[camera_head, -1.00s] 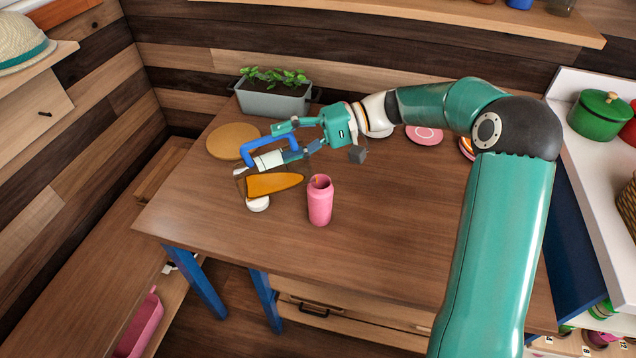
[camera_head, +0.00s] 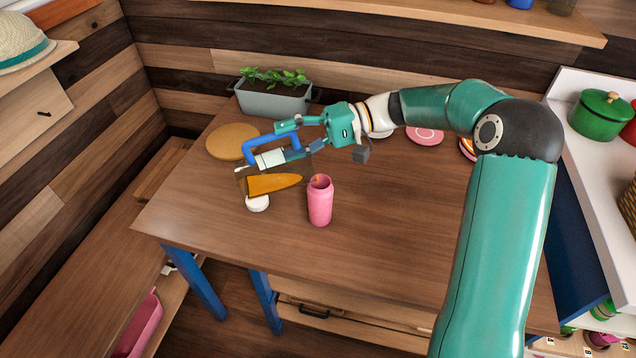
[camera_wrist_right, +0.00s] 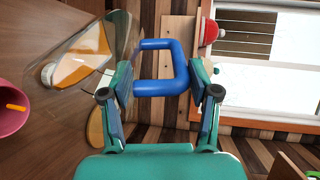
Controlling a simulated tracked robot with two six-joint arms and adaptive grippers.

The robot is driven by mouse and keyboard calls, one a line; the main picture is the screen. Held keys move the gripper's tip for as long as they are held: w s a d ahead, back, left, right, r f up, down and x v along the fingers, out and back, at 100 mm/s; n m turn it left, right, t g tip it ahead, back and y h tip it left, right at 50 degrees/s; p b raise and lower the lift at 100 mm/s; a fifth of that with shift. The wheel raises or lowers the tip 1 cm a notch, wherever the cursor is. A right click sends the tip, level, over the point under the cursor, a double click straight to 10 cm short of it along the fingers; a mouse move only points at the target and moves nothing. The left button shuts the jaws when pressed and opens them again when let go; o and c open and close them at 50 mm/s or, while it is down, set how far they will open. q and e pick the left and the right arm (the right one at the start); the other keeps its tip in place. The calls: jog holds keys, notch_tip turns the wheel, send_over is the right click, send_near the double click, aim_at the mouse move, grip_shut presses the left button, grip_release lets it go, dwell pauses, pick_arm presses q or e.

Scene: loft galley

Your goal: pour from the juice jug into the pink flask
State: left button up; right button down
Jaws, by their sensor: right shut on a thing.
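The clear juice jug (camera_head: 273,184) holds orange juice and is tipped steeply on its side above the table, its low end toward the flask. My right gripper (camera_head: 287,142) is shut on its blue handle (camera_head: 250,149); the handle between the fingers also shows in the right wrist view (camera_wrist_right: 160,87). The open pink flask (camera_head: 320,203) stands upright on the table just right of the jug. A streak of orange shows inside its mouth, also in the right wrist view (camera_wrist_right: 9,108); I cannot tell how full it is. My left gripper is out of view.
A small white round object (camera_head: 257,204) shows below the jug. A round cork-coloured mat (camera_head: 226,141) and a grey planter (camera_head: 275,101) lie behind. A pink plate (camera_head: 425,135) is at the back right. The wooden table's (camera_head: 220,225) front is clear.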

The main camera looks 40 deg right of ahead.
jog(key=shift+s+d+r+t+y+b, duration=0.1)
jog(key=shift+s+d+t+y+b, duration=0.05)
jog(key=shift+d+y+b, duration=0.25)
jog(key=shift+s+d+r+t+y+b, duration=0.1)
jog(key=shift+d+t+y+b, duration=0.15)
jog(key=shift+b, duration=0.25)
dwell(2.3)
